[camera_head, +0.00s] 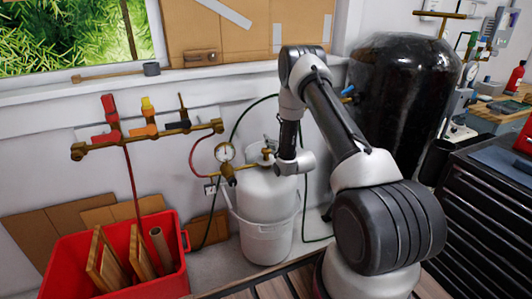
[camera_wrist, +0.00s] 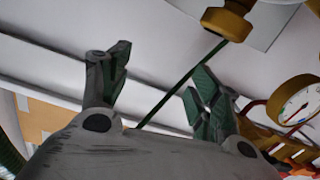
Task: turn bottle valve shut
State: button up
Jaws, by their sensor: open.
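The white gas bottle (camera_head: 266,188) stands upright in a white bucket (camera_head: 268,240) by the wall. Its brass valve (camera_head: 265,157) is at the top, with a round gauge (camera_head: 224,152) to its left. In the wrist view a brass knob-like fitting (camera_wrist: 228,20), seemingly the valve, shows at the top, beyond the fingertips and right of centre. The gauge is at the right edge of the wrist view (camera_wrist: 297,102). My gripper (camera_wrist: 160,72) is open, with nothing between its fingers. In the head view my wrist is close to the bottle's top right; the fingers are hard to make out there.
A brass manifold (camera_head: 150,136) with coloured valves is on the wall at left. A red crate (camera_head: 120,255) stands below it. A dark tall tank (camera_head: 400,90) is behind my arm. A black drawer cabinet (camera_head: 490,210) is at right. Hoses run around the bottle.

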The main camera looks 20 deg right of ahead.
aim_at(269, 154)
jog(key=s+f+y, duration=0.1)
jog(key=f, duration=0.1)
jog(key=s+a+f+y, duration=0.1)
jog(key=s+f, duration=0.1)
jog(key=f, duration=0.1)
jog(key=s+a+f, duration=0.1)
jog(key=s+f, duration=0.1)
jog(key=shift+s+a+f+n+t+y, duration=0.1)
jog(key=shift+s+f+n+t+y, duration=0.1)
jog(key=shift+n+t+y, duration=0.15)
jog(key=shift+w+a+f, duration=0.1)
jog(key=w, duration=0.2)
jog(key=w+a, duration=0.1)
jog(key=w, duration=0.4)
jog(key=shift+w+a, duration=0.15)
jog(key=shift+c, duration=0.4)
jog(key=c, duration=1)
